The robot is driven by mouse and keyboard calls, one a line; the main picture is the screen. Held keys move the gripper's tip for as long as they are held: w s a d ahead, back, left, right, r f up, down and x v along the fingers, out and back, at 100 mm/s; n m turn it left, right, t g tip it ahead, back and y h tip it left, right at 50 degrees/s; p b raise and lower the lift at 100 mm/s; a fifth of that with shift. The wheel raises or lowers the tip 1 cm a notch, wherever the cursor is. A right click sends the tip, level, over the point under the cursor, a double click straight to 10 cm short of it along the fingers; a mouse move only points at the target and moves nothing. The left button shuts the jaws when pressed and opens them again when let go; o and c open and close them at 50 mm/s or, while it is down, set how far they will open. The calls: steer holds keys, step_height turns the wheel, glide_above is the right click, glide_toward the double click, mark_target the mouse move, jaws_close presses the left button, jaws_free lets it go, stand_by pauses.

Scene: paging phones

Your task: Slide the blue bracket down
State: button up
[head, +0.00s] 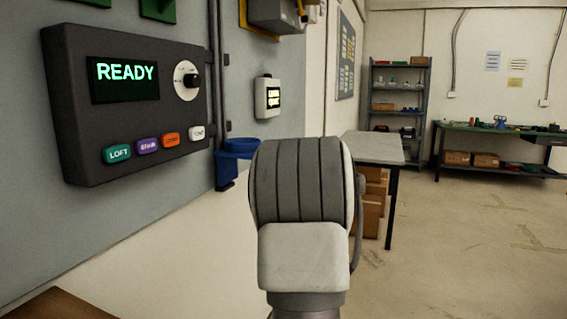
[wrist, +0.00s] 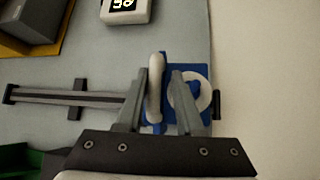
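The blue bracket (head: 236,150) is at the low end of the upright dark rail (head: 216,70) on the wall in the head view. In the wrist view the picture is turned, and the bracket (wrist: 153,128) is at the right end of the rail (wrist: 60,95). A pale rounded bar (wrist: 155,90) and a pale ring (wrist: 208,92) show at the bracket. My gripper (wrist: 159,73) is open, with the bar between its fingers. The left finger is close to the bar; contact is unclear. A gap shows on the right. In the head view my arm hides the gripper.
A dark panel (head: 60,150) reading READY, with a dial and coloured buttons, is on the wall at left. A small white display box (head: 267,97) hangs right of the rail. A grey table (head: 375,149) stands beyond my arm. The floor at right is clear.

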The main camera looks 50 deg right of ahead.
steer(key=p+v, duration=0.1)
steer(key=v, duration=1.6)
steer(key=shift+s+a, duration=0.1)
steer(key=shift+s, duration=0.15)
